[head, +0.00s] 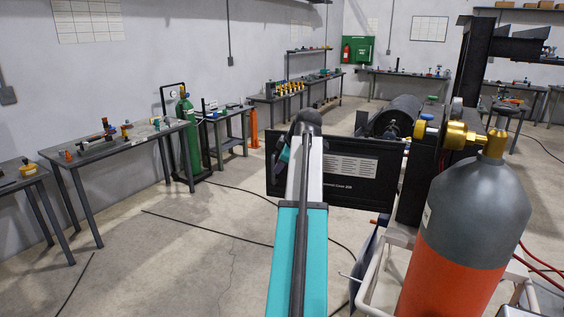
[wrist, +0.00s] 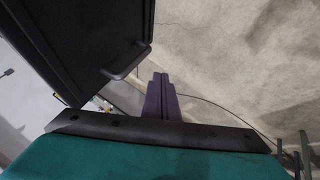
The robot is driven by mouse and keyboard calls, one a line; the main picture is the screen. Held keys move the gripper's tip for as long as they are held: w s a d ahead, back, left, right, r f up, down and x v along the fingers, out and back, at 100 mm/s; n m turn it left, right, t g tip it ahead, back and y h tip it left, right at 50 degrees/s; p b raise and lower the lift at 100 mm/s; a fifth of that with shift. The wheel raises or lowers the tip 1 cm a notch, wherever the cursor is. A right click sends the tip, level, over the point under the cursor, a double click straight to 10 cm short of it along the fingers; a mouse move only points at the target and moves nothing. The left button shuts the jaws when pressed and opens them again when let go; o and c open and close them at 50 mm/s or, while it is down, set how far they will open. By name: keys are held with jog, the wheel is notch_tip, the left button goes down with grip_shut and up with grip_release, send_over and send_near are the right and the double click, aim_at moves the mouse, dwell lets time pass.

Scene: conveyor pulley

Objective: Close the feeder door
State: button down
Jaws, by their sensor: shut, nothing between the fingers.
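The feeder door looks like the wide black panel with a pale label (head: 375,188) in the middle of the head view. It stands out to the left of a dark machine post (head: 412,185), so it appears open. My arm crosses in front of its left part and hides it. In the wrist view the dark panel (wrist: 75,40) fills the upper left, with a bar handle (wrist: 130,62) near its lower right corner. My gripper (wrist: 158,78) shows as two dark purple fingers, closed together and empty, just right of and below the handle. I cannot tell whether they touch the panel.
A grey and orange gas cylinder (head: 462,220) with a brass valve stands close on the right, in a pale frame (head: 372,275). A black roller (head: 395,117) lies behind the door. Workbenches (head: 120,142) line the left wall. The floor (head: 180,245) at left is open, with cables.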

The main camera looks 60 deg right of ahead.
jog(key=w+d+f+p, duration=0.2)
jog(key=w+d+f, duration=0.2)
jog(key=d, duration=0.1)
jog(key=shift+w+f+p, duration=0.15)
jog(key=shift+w+p, duration=0.15)
jog(key=shift+p, duration=0.1)
jog(key=shift+w, duration=0.15)
dwell(0.5)
